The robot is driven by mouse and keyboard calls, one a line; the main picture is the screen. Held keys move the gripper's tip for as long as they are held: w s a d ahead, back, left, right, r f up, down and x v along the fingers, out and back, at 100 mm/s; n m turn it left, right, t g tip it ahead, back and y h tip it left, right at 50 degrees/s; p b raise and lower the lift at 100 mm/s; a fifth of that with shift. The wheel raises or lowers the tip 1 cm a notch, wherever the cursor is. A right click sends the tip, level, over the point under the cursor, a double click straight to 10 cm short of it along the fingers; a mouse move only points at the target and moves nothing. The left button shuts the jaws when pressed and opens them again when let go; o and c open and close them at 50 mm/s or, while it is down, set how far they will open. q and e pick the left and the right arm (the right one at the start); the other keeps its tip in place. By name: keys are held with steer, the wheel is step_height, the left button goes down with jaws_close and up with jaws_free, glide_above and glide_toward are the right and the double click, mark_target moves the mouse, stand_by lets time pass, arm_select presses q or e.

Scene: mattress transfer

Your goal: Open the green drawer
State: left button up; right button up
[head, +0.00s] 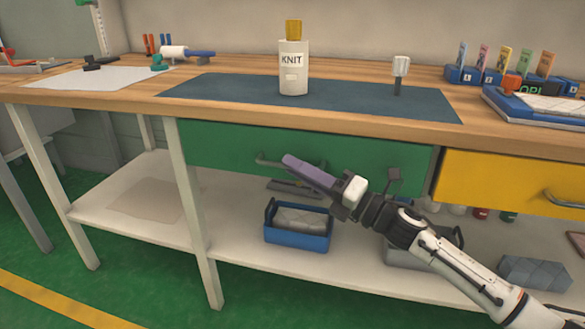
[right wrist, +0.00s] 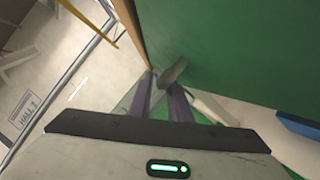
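The green drawer (head: 220,145) sits under the workbench top at the middle of the head view, and its front looks flush with the bench. Its grey bar handle (head: 266,160) is partly hidden behind my right gripper (head: 288,160). The purple fingers reach the handle from the lower right. In the right wrist view the fingers (right wrist: 160,88) are apart with a gap between them, and the grey handle (right wrist: 173,72) shows at their tips, close to the green drawer front (right wrist: 230,45). I cannot tell whether they touch it. My left gripper is not in view.
A yellow drawer (head: 500,180) is to the right. Below, a blue bin (head: 298,237) stands on the lower shelf (head: 150,225). A KNIT bottle (head: 293,75) stands on the dark mat (head: 220,88) on the bench. Green floor lies open in front.

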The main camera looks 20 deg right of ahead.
steer(key=shift+w+a+r, duration=0.15)
steer(key=shift+w+a, duration=0.3)
steer(key=shift+w, duration=0.1)
jaws_close()
